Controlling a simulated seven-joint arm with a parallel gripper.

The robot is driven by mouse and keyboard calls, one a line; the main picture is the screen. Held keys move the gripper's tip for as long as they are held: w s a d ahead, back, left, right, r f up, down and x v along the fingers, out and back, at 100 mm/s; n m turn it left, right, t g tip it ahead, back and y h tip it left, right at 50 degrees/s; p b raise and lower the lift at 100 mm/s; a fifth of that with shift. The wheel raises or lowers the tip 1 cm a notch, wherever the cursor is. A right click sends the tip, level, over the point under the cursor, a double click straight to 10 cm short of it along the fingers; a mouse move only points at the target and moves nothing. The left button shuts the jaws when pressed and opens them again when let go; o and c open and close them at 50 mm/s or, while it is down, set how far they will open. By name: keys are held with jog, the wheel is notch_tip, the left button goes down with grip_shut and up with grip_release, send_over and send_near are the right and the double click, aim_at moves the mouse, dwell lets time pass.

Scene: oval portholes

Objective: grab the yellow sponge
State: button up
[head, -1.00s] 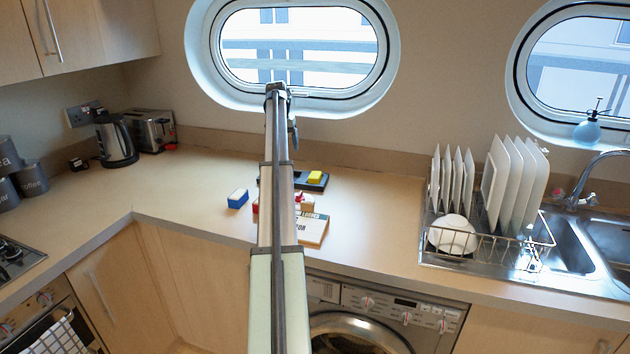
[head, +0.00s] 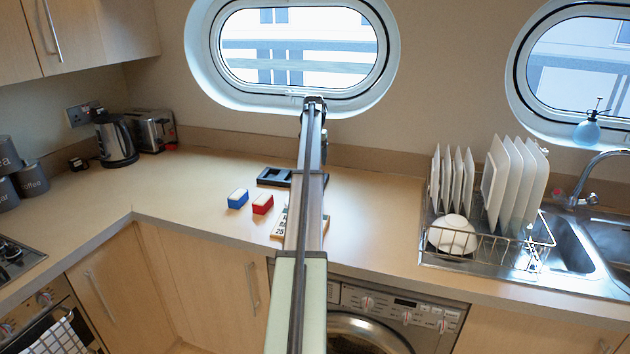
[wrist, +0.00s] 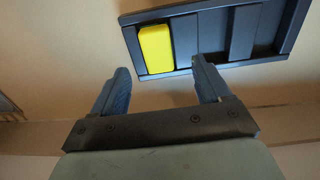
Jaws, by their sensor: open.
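The yellow sponge (wrist: 156,49) lies in an end compartment of the dark divided tray (wrist: 213,64), at the left in the wrist view. In the head view the dark tray (head: 272,178) shows on the counter, partly behind my arm, and the sponge is hidden there. My gripper (wrist: 160,68) is open and empty in the wrist view. Its two fingers point toward the tray, with the sponge lined up roughly between them. I cannot tell the height gap between fingertips and sponge. The fingers are not clearly visible in the head view.
A blue-and-white block (head: 237,199) and a red-and-white block (head: 263,204) sit in front of the tray. A printed board (head: 280,224) is partly behind my arm. A dish rack (head: 470,250) stands right, a kettle (head: 117,140) left. The counter between tray and rack is clear.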

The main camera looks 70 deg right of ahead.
jog(key=shift+s+d+f, duration=0.1)
jog(key=shift+f, duration=1.5)
jog(key=shift+s+d+f, duration=0.1)
jog(key=shift+f, duration=1.45)
jog(key=c, duration=1.1)
jog(key=shift+c, duration=0.2)
jog(key=shift+r, duration=0.1)
